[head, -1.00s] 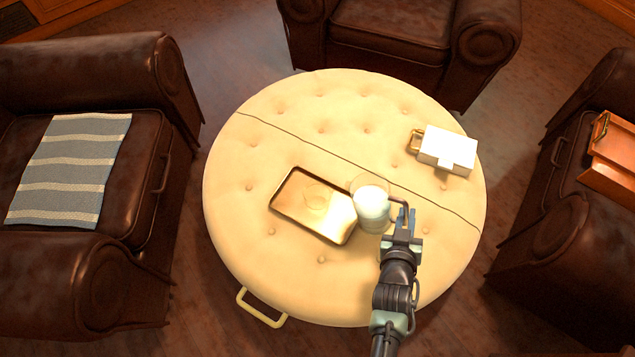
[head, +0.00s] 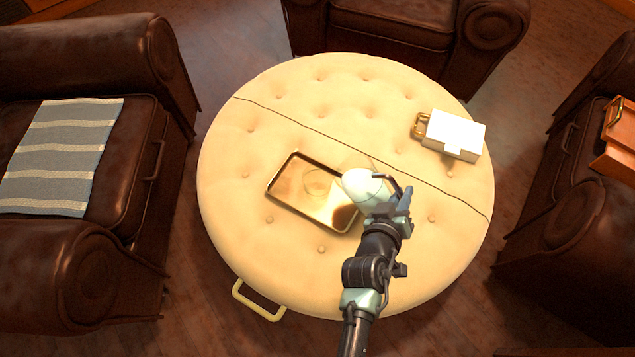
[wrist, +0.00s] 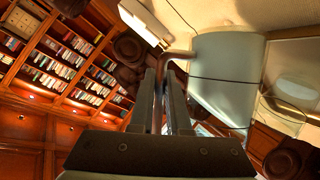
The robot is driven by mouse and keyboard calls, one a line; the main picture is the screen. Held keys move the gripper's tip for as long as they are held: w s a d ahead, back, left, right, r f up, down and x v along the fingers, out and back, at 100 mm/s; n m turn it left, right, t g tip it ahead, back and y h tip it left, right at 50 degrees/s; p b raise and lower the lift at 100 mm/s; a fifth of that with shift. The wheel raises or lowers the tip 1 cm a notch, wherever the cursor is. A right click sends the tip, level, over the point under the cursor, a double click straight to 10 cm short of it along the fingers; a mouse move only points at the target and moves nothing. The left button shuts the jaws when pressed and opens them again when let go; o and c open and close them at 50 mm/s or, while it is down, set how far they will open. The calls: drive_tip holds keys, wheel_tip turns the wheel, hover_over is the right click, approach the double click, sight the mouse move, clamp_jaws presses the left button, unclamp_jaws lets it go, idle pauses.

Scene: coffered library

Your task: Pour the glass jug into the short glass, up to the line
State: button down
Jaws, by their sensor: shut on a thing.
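The glass jug (head: 366,188) holds a white liquid and is tilted to the left, its mouth toward the tray. My gripper (head: 403,199) is shut on the jug's handle, at the jug's right. In the wrist view the jug (wrist: 228,78) is large at the right, and its handle runs between my fingers (wrist: 165,80). The short glass (head: 317,182) shows only as a faint clear outline on the tray, left of the jug. Its line and its fill level cannot be made out. I see no clear stream of liquid.
The gold-rimmed tray (head: 283,206) lies on the round, tufted cream ottoman (head: 245,150). A white box-like thing with a gold handle (head: 455,133) stands at the back right. Brown armchairs surround the ottoman; the left one bears a striped cloth (head: 62,155). The ottoman's front is clear.

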sight(391, 183)
drive_tip(key=shift+w+a+r+p, duration=0.1)
drive_tip(key=shift+a+r+p, duration=0.05)
drive_tip(key=shift+r+p, duration=0.15)
drive_tip(key=shift+f, duration=0.1)
drive_tip(key=shift+w+a+f+n+h+b, duration=0.15)
drive_tip(key=shift+a+f+n+h+b, duration=0.3)
drive_tip(key=shift+b, duration=0.75)
drive_tip(key=shift+w+a+r+n+h, duration=0.15)
drive_tip(key=shift+a+r+n+h, duration=0.1)
drive_tip(key=shift+r+n+h, duration=0.45)
idle(0.8)
drive_tip(key=shift+w+a+r+n+g+h+p, duration=0.15)
drive_tip(key=shift+a+r+n+p, duration=0.1)
drive_tip(key=shift+r, duration=0.25)
drive_tip(key=shift+w+a+r+n+g+h+p, duration=0.15)
drive_tip(key=shift+r+n, duration=0.1)
drive_tip(key=shift+r, duration=0.2)
drive_tip(key=shift+a+r+n+h+p, duration=0.15)
drive_tip(key=shift+a+r+n, duration=0.1)
drive_tip(key=shift+r, duration=0.25)
idle(2.6)
